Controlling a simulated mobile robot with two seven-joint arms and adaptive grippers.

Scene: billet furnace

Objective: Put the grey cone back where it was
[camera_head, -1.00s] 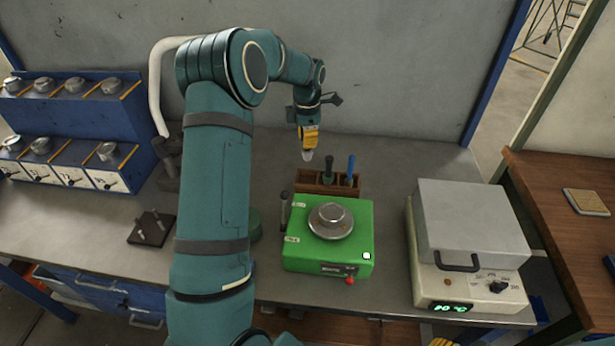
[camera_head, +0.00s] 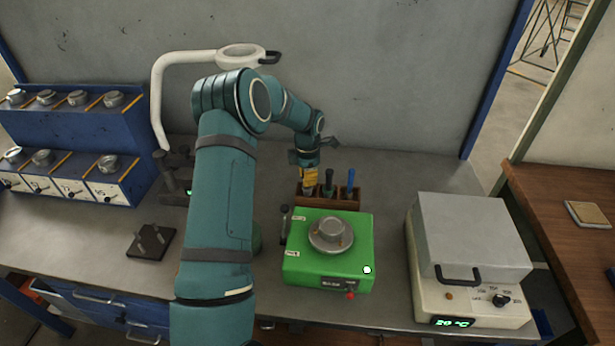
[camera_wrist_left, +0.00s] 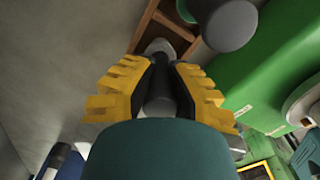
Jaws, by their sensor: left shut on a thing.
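My left gripper (camera_head: 310,181) is shut on the grey cone (camera_head: 308,191), held over the left end of the wooden rack (camera_head: 332,204) with its pale end down. In the left wrist view the yellow-padded fingers (camera_wrist_left: 160,78) grip its dark shaft, and the cone's grey end (camera_wrist_left: 158,46) lies within the outline of a rack compartment (camera_wrist_left: 148,20). I cannot tell how deep it sits. A green-handled tool (camera_head: 328,181) and a blue-handled tool (camera_head: 350,178) stand in the rack to the right. My right gripper is not in view.
A green device (camera_head: 350,272) with a round metal top stands just in front of the rack. A grey-lidded heater (camera_head: 470,235) stands at right. Blue racks with metal pots (camera_head: 80,150) are at left. A dark pegged plate (camera_head: 150,242) lies left of my arm.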

